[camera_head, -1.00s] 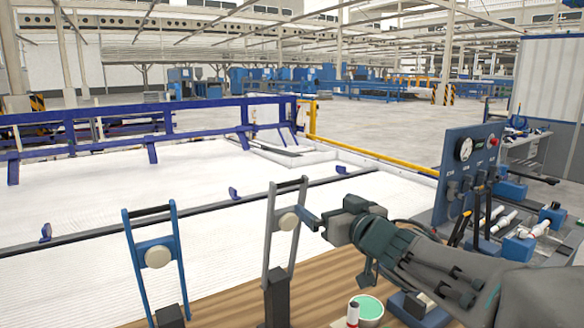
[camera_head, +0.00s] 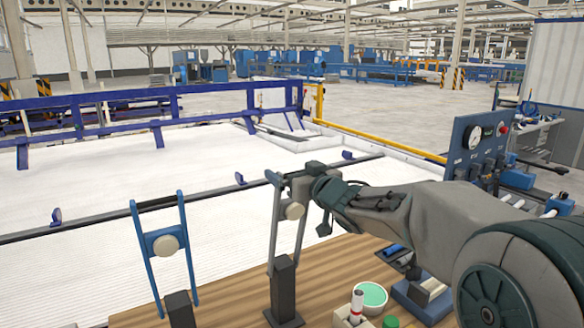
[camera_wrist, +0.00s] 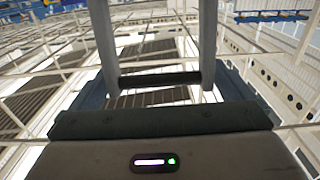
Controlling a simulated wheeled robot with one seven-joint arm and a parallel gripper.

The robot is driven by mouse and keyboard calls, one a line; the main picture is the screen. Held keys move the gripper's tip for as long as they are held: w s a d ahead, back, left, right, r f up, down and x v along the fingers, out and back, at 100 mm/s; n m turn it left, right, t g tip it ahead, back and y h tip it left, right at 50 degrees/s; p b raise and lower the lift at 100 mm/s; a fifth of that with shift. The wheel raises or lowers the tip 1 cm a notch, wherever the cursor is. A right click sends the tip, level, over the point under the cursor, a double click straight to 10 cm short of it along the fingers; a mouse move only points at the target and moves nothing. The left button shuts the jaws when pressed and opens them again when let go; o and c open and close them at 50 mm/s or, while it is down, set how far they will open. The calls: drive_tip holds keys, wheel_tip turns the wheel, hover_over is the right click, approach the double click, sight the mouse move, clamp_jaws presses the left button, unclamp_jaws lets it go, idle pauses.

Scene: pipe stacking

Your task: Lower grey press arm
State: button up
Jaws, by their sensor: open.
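The grey press arm (camera_head: 274,225) stands upright on its black post (camera_head: 283,288) at the front of the wooden table in the head view. It is a two-bar frame with a pale round knob. My gripper (camera_head: 276,179) is at its upper end, and partly hides its top. In the wrist view, the grey arm's two side bars (camera_wrist: 208,40) and black crossbar handle (camera_wrist: 160,80) lie ahead of my open gripper (camera_wrist: 160,97). The blue-grey fingers appear outside the bars. I cannot tell whether they touch the arm.
A similar blue press arm (camera_head: 147,245) stands upright to the left. A control panel with a gauge (camera_head: 477,150) is at the right.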

drive_tip(key=shift+x, duration=0.85)
